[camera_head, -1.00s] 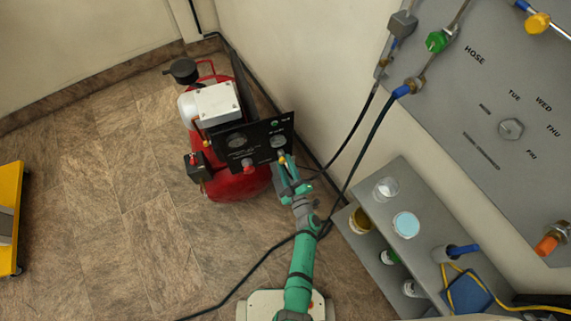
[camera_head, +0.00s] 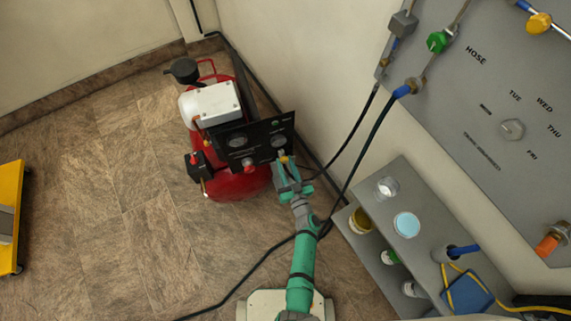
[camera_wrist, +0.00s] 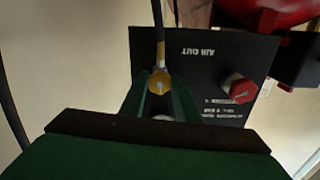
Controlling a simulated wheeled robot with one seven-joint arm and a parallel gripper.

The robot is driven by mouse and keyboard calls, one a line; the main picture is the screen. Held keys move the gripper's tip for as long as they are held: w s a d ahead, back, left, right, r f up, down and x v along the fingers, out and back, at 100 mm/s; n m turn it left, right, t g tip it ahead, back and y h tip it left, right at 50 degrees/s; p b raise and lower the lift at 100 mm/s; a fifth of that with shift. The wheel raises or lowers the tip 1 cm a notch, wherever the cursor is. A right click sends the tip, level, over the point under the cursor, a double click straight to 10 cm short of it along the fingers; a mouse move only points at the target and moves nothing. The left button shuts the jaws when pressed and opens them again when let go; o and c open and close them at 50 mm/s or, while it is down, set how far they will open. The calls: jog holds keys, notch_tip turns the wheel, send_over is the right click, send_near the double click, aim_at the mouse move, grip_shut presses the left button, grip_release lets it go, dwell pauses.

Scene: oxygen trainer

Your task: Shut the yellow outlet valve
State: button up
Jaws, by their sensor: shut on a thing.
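The yellow outlet valve (camera_wrist: 159,82) sits on the black compressor panel (camera_wrist: 215,65) beside the printed words "AIR OUT", which appear upside down in the wrist view. My gripper (camera_wrist: 160,98) has its two green fingers on either side of the valve knob, shut on it. In the head view my gripper (camera_head: 284,164) reaches the lower right of the panel, and a bit of the yellow valve (camera_head: 283,158) shows at its tip. The pale mark on the knob face runs roughly up and down in the wrist view.
A red knob (camera_wrist: 238,89) is on the same panel, right of the valve in the wrist view. The red compressor (camera_head: 238,185) stands on the floor by the wall. A black hose (camera_head: 345,140) passes close to my arm. A grey shelf (camera_head: 372,203) stands to the right.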

jog(key=shift+s+f+m, duration=0.1)
jog(key=shift+m, duration=0.7)
jog(key=o, duration=1.1)
jog(key=shift+c, duration=0.2)
jog(key=v, duration=1)
jog(key=shift+s, duration=0.35)
jog(key=shift+d, duration=0.15)
